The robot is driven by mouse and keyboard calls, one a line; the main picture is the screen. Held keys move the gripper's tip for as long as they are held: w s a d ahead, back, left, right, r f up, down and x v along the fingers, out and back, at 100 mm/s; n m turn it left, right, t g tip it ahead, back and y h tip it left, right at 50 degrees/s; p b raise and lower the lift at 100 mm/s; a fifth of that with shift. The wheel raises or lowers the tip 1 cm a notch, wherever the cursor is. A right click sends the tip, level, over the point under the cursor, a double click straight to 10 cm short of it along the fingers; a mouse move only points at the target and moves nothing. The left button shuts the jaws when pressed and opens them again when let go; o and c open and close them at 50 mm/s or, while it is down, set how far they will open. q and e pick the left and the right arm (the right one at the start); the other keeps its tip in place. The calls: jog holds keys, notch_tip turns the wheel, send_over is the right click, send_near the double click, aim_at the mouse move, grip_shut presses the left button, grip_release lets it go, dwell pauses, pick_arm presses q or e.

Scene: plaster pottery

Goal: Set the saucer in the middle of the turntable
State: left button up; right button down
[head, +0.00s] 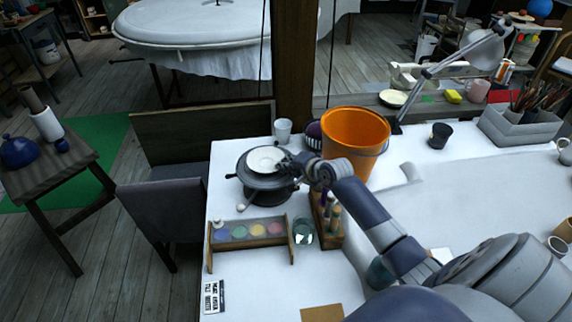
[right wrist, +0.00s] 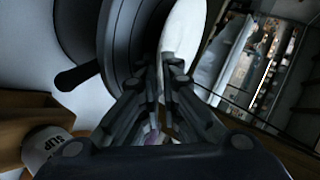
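The saucer (head: 265,159) is a small, pale round dish, seen above the top of the dark grey turntable (head: 259,183) in the head view. My right gripper (head: 286,163) reaches in from the right to the saucer's right edge. In the right wrist view the white saucer (right wrist: 183,38) shows nearly edge-on, with its near rim between my closely spaced fingertips (right wrist: 160,70). The turntable's dark disc (right wrist: 124,45) is to its left, close to it. I cannot tell whether the saucer touches the disc. My left gripper is out of view.
An orange bucket (head: 354,142) stands right of the turntable, and a white cup (head: 283,130) behind it. A wooden paint rack (head: 249,237), a glass jar (head: 303,233) and a wooden tool holder (head: 327,222) stand in front. The white table's middle is fairly clear.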

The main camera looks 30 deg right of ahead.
jog(key=shift+f, duration=0.3)
jog(key=c, duration=2.1)
grip_release()
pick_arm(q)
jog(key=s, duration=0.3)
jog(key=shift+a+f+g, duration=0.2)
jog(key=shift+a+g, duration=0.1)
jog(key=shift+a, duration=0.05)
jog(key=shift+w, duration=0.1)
pick_arm(e)
jog(key=shift+r, duration=0.3)
jog(key=shift+s+r, duration=0.1)
jog(key=shift+s, duration=0.15)
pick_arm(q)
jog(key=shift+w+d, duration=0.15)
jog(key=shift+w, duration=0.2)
pick_arm(e)
jog(key=v, duration=1.1)
jog(key=shift+s+r, duration=0.2)
jog(key=shift+r, duration=0.05)
